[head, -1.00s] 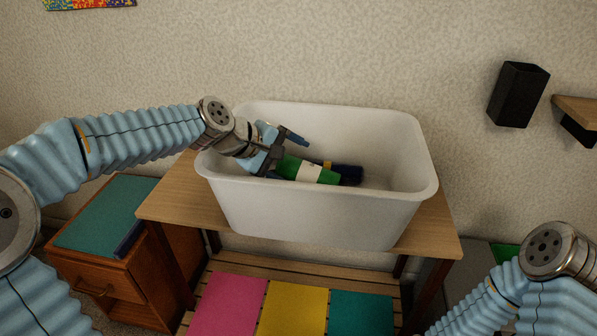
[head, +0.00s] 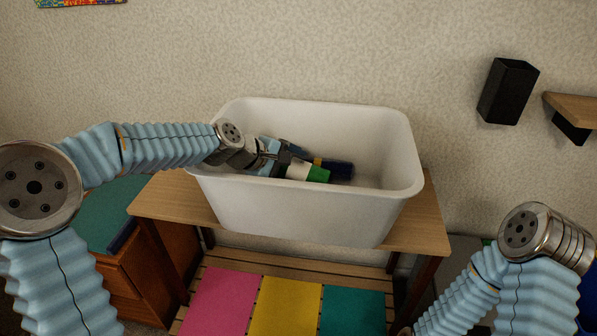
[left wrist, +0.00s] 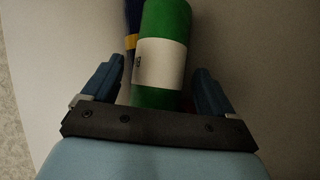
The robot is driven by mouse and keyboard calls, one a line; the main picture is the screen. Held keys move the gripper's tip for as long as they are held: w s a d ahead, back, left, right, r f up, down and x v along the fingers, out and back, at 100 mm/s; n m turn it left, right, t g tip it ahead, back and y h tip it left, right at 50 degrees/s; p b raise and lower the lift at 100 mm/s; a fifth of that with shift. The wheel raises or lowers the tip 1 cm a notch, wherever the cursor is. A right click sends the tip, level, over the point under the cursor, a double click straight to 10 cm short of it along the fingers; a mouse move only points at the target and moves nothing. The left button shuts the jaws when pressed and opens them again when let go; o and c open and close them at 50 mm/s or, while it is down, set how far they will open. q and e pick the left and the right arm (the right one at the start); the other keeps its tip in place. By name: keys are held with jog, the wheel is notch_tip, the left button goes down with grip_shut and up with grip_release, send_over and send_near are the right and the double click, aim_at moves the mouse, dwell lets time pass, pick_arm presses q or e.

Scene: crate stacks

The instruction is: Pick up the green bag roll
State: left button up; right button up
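The green bag roll (head: 318,174), with a white paper band, lies in the white tub (head: 300,214). It also shows in the left wrist view (left wrist: 167,90), where it runs up between my fingers. My left gripper (head: 287,158) reaches down into the tub at the roll. In the left wrist view the left gripper (left wrist: 158,85) is open, with one finger on each side of the roll and a gap on both sides. The near end of the roll is partly hidden by the gripper in the head view. My right gripper is out of view; only its arm shows at lower right.
A dark blue roll (head: 337,168) with a yellow band lies beside the green roll; it shows too in the left wrist view (left wrist: 131,42). The tub stands on a wooden table (head: 420,235) against the wall. Its walls rise around my left gripper. The tub's right side is bare.

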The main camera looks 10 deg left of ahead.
pick_arm(q)
jog(key=c, duration=1.1)
jog(key=shift+r, duration=0.1)
jog(key=shift+c, duration=0.2)
